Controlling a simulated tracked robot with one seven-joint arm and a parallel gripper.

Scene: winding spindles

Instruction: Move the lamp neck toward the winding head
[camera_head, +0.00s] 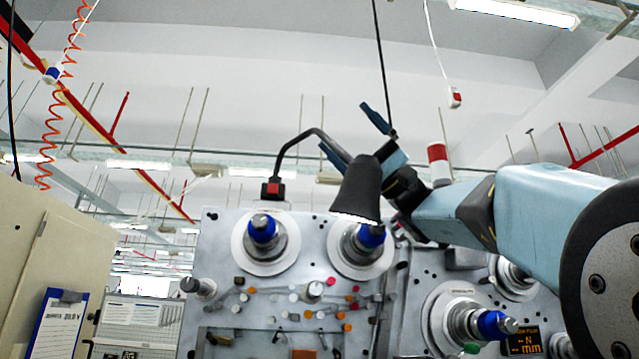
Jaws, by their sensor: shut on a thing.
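The lamp has a thin dark neck (298,137) that rises from a black and red mount (272,189) and arches right. Its dark cone shade (360,190) hangs at the neck's end, mouth down, with a lit rim. My gripper (346,128) is at the upper right end of the neck, behind the shade, and is shut on the neck; the shade hides part of the contact. The winding panel (225,235) carries several spindles with blue collars. One spindle (363,242) is right below the shade, and another (264,232) is to its left. I cannot tell which is the winding head.
A lower right spindle (480,322) and a small display (524,342) are beneath my arm. A red and white signal light (438,165) stands behind the arm. A black cable hangs above the gripper. A beige cabinet (50,235) with a clipboard (60,322) is at left.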

